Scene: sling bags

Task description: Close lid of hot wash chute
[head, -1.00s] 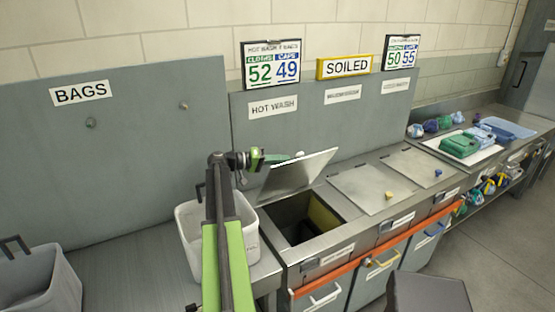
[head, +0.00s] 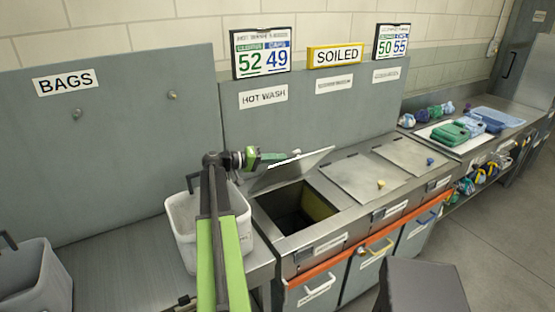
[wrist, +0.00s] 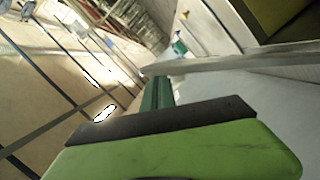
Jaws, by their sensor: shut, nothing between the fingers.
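The hot wash chute lid (head: 292,172) is a grey metal plate, tilted part-way open above its dark square opening (head: 300,210) in the head view. A pale knob (head: 297,153) shows near its upper edge. My gripper (head: 279,157) is shut and empty, at the upper left edge of the lid on its back side; I cannot tell whether it touches. In the wrist view, the green fingers (wrist: 157,93) point toward a grey metal edge (wrist: 225,63), which looks like the lid. The HOT WASH label (head: 263,97) is on the panel behind.
Two shut lids with a yellow knob (head: 381,184) and a blue knob (head: 430,161) lie to the right. A white bin (head: 184,245) stands left of the chute beneath my arm. An orange rail (head: 350,262) runs along the front.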

